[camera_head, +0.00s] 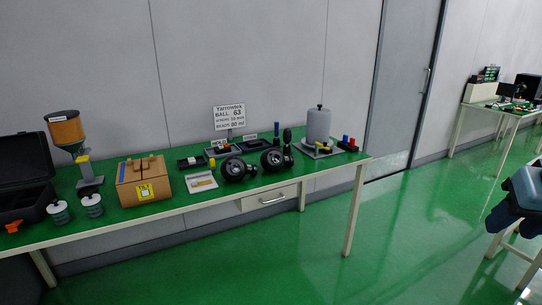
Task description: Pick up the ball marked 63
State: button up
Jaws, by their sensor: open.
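A white sign (229,117) reading "Yarrowtek BALL 63", with smaller lines below, stands at the back of the green-topped table (135,215). In front of it are two dark, round camera balls with grey lens faces: the left ball (234,169) and the right ball (273,159). They sit near the table's front edge, side by side with a small gap. No number is readable on either ball, so I cannot tell which is marked 63. My gripper is not in view.
A wooden box (143,181), funnel stand (66,130) and open black case (24,185) stand left. A grey canister (318,125) stands right. A drawer (270,198) is under the table. The green floor (400,245) is clear; a blue-and-black object (520,190) is at right.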

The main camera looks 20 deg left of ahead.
aim_at(272, 160)
jog(key=u, duration=0.25)
jog(key=i, duration=1.4)
jog(key=u, duration=0.8)
jog(key=i, duration=1.3)
jog(key=u, duration=0.45)
